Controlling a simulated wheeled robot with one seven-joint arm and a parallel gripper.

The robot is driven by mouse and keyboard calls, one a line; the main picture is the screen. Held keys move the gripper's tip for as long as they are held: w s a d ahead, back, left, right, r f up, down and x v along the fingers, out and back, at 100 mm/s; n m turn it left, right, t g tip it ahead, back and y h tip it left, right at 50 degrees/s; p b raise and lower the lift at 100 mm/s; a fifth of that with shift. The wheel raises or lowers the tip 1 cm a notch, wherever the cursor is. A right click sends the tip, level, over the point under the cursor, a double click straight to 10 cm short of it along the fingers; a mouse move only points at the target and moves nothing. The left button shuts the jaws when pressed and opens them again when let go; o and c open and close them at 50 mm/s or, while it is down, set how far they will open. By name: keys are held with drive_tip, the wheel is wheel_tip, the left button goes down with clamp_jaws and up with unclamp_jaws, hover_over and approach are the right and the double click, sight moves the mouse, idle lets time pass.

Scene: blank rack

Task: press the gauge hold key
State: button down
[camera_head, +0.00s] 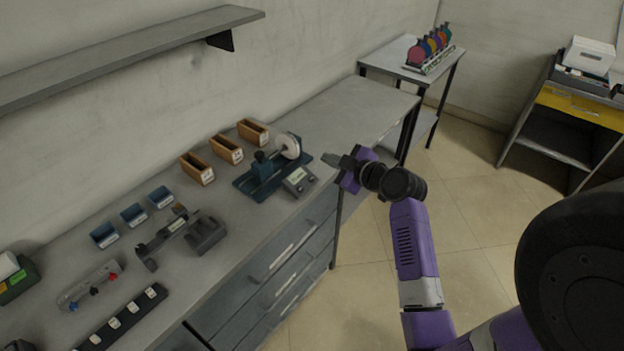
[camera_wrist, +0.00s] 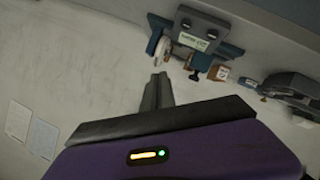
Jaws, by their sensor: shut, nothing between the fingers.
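A small grey box with a pale display (camera_head: 299,180), which looks like the gauge, sits at the front edge of the blue fixture on the bench. It also shows in the wrist view (camera_wrist: 196,38), with a pale label or display and dark round spots that may be keys; I cannot read which is the hold key. My gripper (camera_head: 329,159) is shut and empty, to the right of the box and apart from it. Its closed fingertips show in the wrist view (camera_wrist: 160,80), below and left of the box.
The blue fixture (camera_head: 262,181) carries a white disc (camera_head: 288,146) close to my fingers. Orange-brown bins (camera_head: 227,149) stand behind it. A grey device with a small display (camera_head: 177,225) and blue bins (camera_head: 133,214) lie farther left. The bench's right end (camera_head: 375,104) is clear.

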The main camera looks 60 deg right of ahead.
sight(311, 179)
drive_tip(key=w+f+b, duration=0.3)
drive_tip(key=f+b, duration=0.3)
drive_tip(key=f, duration=0.2)
drive_tip(key=shift+w+d, duration=0.35)
drive_tip(key=shift+d, duration=0.1)
drive_tip(key=shift+f, duration=0.15)
idle(1.7)
drive_tip(key=shift+w+f+b, duration=0.2)
drive_tip(key=shift+f+b, duration=0.05)
drive_tip(key=shift+b, duration=0.4)
drive_tip(key=shift+w+d+f+b, duration=0.1)
drive_tip(key=shift+f+b, duration=0.2)
drive_tip(key=shift+b, duration=0.1)
idle(0.4)
drive_tip(key=shift+r, duration=0.15)
drive_tip(key=shift+s+r+p, duration=0.3)
drive_tip(key=shift+r+p, duration=0.1)
drive_tip(key=shift+r, duration=0.15)
drive_tip(key=shift+r, duration=0.15)
